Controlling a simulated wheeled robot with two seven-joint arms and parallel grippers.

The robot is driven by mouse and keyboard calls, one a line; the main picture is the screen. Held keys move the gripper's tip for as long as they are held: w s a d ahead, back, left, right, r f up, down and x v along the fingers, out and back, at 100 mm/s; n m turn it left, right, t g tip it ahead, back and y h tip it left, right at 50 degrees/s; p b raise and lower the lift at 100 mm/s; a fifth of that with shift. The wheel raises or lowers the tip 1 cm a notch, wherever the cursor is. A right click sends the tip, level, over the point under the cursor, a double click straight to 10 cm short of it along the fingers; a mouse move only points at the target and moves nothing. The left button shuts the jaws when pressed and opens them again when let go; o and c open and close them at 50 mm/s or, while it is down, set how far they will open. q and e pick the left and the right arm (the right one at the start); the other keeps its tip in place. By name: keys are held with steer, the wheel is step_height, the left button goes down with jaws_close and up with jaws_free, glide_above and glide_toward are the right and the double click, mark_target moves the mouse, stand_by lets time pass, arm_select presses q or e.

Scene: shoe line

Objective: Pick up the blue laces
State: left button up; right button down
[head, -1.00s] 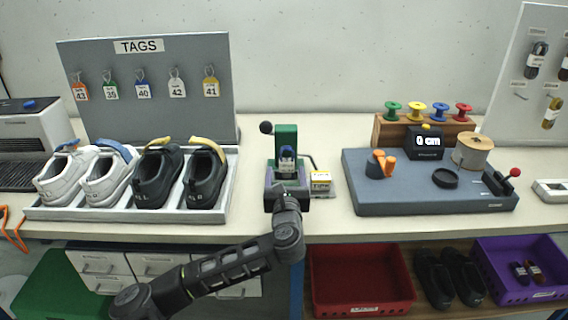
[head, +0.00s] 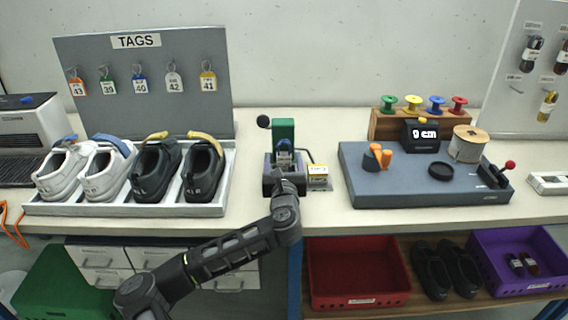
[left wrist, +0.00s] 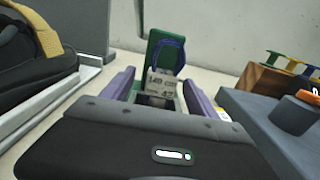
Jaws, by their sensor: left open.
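The blue laces (head: 284,144) are a small bundle with a pale label band, standing at the green upright of a small device (head: 284,126) in the middle of the bench. In the left wrist view the laces (left wrist: 168,52) show as a blue loop above the pale band. My left gripper (left wrist: 158,84) is open, with a purple finger on either side of the bundle and visible space between. In the head view my left gripper (head: 285,164) is at the device, and its wrist hides the device's lower front. My right gripper is not in view.
A shoe tray (head: 130,209) stands to the left. A small yellow-labelled box (head: 318,170) sits just right of the device. A red crate (head: 357,290) is below the bench.

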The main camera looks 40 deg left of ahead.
mark_target(284, 152)
arm_select(q)
steer(key=p+x, duration=0.1)
steer(key=x, duration=0.3)
steer(key=shift+w+a, duration=0.1)
steer(key=shift+w, duration=0.25)
steer(key=shift+c, duration=0.3)
steer(key=c, duration=1.4)
